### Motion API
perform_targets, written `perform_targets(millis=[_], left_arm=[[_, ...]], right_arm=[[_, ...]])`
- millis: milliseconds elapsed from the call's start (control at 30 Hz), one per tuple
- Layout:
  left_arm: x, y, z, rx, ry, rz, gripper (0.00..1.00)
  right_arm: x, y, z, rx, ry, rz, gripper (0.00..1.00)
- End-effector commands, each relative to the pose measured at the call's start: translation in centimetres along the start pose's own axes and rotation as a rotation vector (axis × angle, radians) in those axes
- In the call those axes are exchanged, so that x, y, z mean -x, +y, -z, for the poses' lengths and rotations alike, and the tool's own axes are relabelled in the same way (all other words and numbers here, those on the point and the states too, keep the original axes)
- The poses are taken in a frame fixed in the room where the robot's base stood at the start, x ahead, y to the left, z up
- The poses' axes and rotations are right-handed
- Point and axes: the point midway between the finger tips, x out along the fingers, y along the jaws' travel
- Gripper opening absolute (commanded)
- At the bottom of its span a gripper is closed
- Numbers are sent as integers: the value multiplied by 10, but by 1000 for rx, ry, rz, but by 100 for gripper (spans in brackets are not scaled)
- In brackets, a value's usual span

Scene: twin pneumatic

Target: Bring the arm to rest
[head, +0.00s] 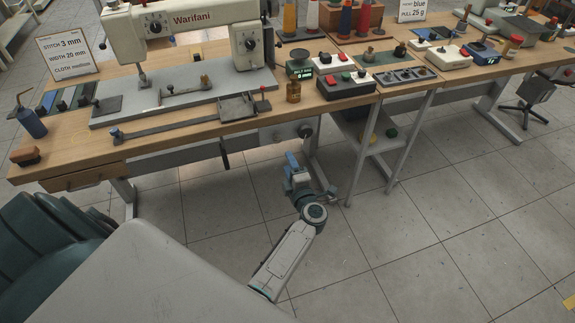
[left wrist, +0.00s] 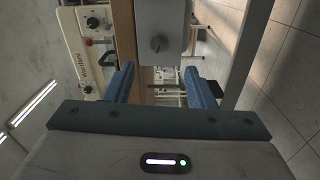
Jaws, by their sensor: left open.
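My left arm (head: 285,258) comes up from the bottom of the head view in front of the workbench. Its left gripper (head: 292,160) is over the floor just in front of the bench's front edge, below tabletop height as far as I can tell. In the left wrist view the left gripper (left wrist: 160,82) shows two blue fingers spread wide apart with nothing between them. My right arm and gripper are not in view.
The wooden workbench (head: 190,132) carries a sewing machine (head: 190,25), a black button box (head: 345,86) and small tools. A grey box with a knob (head: 288,132) hangs under the bench near the gripper. A metal-legged stand (head: 368,150) is to the right. Tiled floor (head: 420,230) is clear.

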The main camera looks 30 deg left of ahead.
Motion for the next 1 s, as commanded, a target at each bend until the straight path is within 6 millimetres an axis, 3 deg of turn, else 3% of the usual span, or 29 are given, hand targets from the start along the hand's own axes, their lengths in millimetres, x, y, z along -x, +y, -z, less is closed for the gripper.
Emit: perform_targets(millis=[400, 467, 567, 667, 767, 867, 1000], left_arm=[[0, -2, 0, -9, -7, -2, 50], [2, -7, -1, -43, -35, -12, 50], [12, -30, -6, -184, -154, -45, 50], [37, -81, -13, -430, -375, -74, 50], [74, -148, -9, -693, -620, -64, 50], [112, -212, 11, -913, -829, -23, 50], [166, -292, 60, -1185, -1087, 68, 50]], right_arm=[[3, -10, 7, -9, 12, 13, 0], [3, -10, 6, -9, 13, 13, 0], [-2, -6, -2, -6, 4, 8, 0], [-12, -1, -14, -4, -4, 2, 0], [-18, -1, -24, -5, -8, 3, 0], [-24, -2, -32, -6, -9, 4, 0], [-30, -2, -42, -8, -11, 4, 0]])
